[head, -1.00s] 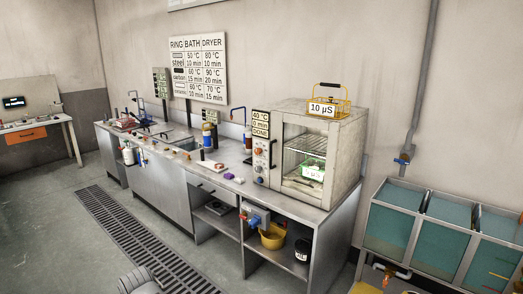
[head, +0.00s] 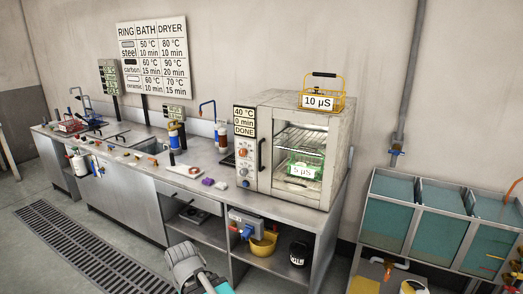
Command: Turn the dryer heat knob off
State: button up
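The dryer (head: 335,150) is a worn, pale box with a glass door on the right part of the counter. Its display (head: 244,121) reads 40 °C, 0 min, DONE. The door looks closed. A green basket labelled 5 µS (head: 304,169) sits inside.
A yellow basket labelled 10 µS (head: 318,102) stands on the dryer. Small loose items, including a purple one (head: 208,182), lie on the counter before it. Teal tanks (head: 398,210) stand right. A floor grating (head: 75,245) runs along the counter.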

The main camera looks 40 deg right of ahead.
aim_at(243, 152)
jog(key=z, duration=0.35)
jog(key=i, duration=0.6)
jog(key=z, duration=0.55)
jog(key=i, duration=0.8)
jog(key=u, duration=0.05)
jog(key=k, duration=0.6)
jog(key=z, duration=0.1)
